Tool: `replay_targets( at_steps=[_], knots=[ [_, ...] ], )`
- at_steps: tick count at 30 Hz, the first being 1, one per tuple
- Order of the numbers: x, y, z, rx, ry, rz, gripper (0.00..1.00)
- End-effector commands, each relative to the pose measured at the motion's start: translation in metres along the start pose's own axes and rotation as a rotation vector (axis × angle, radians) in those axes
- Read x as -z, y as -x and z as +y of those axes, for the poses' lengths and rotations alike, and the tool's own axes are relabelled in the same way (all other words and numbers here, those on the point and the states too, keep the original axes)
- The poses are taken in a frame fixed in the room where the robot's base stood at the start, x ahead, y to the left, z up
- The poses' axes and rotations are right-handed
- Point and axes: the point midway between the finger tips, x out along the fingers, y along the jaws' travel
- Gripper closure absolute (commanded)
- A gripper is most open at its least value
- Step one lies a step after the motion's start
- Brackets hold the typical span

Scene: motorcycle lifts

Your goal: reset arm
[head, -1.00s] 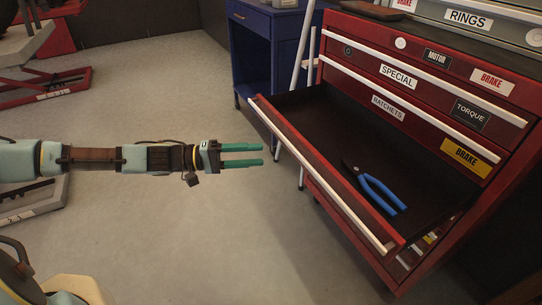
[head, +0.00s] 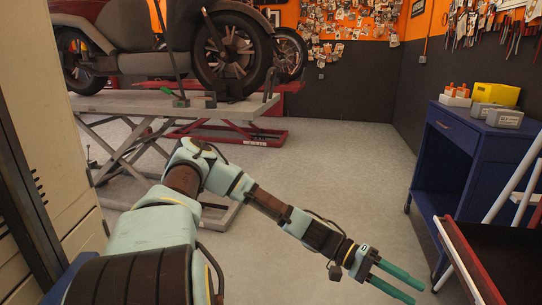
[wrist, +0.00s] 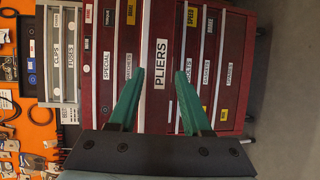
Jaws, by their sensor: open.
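My gripper (head: 417,293) is in the lower right of the head view, its two green fingers apart with nothing between them. In the wrist view, my gripper (wrist: 159,74) is open in front of the red tool chest (wrist: 227,60), which appears turned sideways. A drawer front labelled PLIERS (wrist: 158,90) lies straight ahead, between the fingers in the picture and larger than the other drawers. In the head view, the open red drawer (head: 468,262) shows only partly at the right edge. The blue-handled pliers are out of view.
A blue cabinet (head: 449,152) with boxes on top stands at the right, with white poles (head: 519,180) beside it. A motorcycle lift (head: 130,106) bears a vehicle at the back left. A beige locker (head: 52,130) stands close at left. The middle floor (head: 330,165) is clear.

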Motion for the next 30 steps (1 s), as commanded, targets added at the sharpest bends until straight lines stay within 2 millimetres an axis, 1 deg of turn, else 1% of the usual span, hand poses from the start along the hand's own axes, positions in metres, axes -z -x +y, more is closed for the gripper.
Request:
replay_targets(
  at_steps=[3,5,8,11,12,14,15,17,18,20,21,23,24,26,27,29,30],
  knots=[
    [-0.024,0.021,-0.010,0.173,0.034,-0.057,0.51],
    [-0.036,0.035,-0.018,0.262,0.058,-0.078,0.51],
    [-0.053,0.064,-0.026,0.411,0.098,-0.098,0.51],
    [-0.068,0.098,-0.028,0.555,0.139,-0.099,0.51],
    [-0.074,0.112,-0.028,0.612,0.155,-0.096,0.51],
    [-0.081,0.134,-0.025,0.695,0.180,-0.084,0.51],
    [-0.086,0.149,-0.022,0.749,0.194,-0.073,0.51],
    [-0.092,0.173,-0.015,0.829,0.218,-0.049,0.51],
    [-0.097,0.188,-0.010,0.880,0.232,-0.032,0.51],
    [-0.103,0.211,0.001,0.954,0.255,0.002,0.51],
    [-0.108,0.226,0.009,1.001,0.269,0.026,0.51],
    [-0.115,0.247,0.022,1.068,0.290,0.069,0.51],
    [-0.119,0.262,0.032,1.112,0.302,0.101,0.51],
    [-0.126,0.281,0.048,1.171,0.321,0.153,0.51],
    [-0.130,0.294,0.059,1.209,0.332,0.191,0.51],
    [-0.138,0.313,0.077,1.259,0.350,0.252,0.51],
    [-0.144,0.323,0.089,1.290,0.360,0.294,0.51]
  ],
)
